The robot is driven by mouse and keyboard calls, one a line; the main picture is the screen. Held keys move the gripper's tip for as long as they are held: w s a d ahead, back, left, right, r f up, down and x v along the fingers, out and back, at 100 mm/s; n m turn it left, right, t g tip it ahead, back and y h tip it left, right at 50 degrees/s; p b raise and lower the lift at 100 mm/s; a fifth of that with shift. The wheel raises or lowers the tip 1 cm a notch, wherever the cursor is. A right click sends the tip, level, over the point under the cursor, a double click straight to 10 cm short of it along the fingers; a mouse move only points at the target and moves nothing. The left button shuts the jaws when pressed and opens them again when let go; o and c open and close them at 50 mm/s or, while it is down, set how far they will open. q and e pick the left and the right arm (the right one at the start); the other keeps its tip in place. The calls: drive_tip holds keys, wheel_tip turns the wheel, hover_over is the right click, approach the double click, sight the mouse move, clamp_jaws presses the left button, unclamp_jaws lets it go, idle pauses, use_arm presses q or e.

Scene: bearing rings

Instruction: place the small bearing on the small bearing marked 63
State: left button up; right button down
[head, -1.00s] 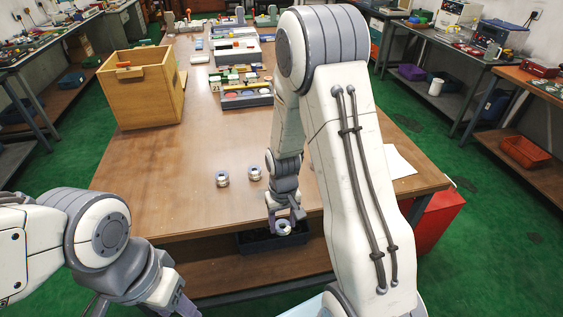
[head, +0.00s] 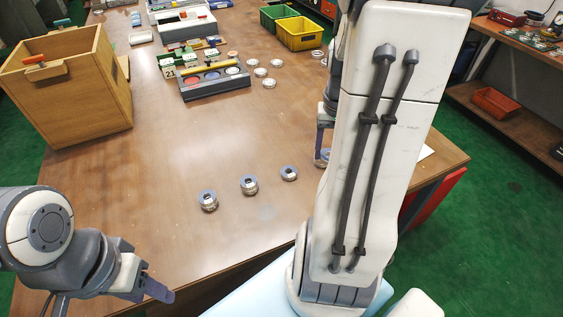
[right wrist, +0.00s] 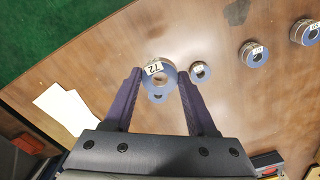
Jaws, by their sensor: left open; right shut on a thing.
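My right gripper (right wrist: 158,80) is shut on a bearing ring (right wrist: 154,68), whose white label seems to read 72. A smaller blue-grey ring (right wrist: 158,97) shows just past it; I cannot tell whether they touch. In the head view my right gripper (head: 322,157) is mostly hidden by my arm. Three bearings stand in a row on the table: a small one (head: 289,173), a taller one (head: 248,184) and another taller one (head: 207,200). The wrist view shows the small one (right wrist: 200,72) beside the held ring. I cannot read a 63. My left gripper (head: 150,288) is open and empty.
A wooden box (head: 70,95) stands at the left. A grey tray (head: 215,88) with rings, several loose rings (head: 268,83), and green and yellow bins (head: 300,34) lie further back. White paper (right wrist: 70,108) lies near the table's edge.

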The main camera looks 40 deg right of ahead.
hover_over(289, 171)
wheel_tip(289, 171, down, 6)
drive_tip(key=shift+f, duration=0.2)
wheel_tip(289, 171, down, 4)
drive_tip(key=shift+f, duration=0.1)
drive_tip(key=shift+f, duration=0.2)
drive_tip(key=shift+c, duration=1)
unclamp_jaws()
drive_tip(key=shift+r, duration=0.1)
drive_tip(key=shift+r, duration=0.1)
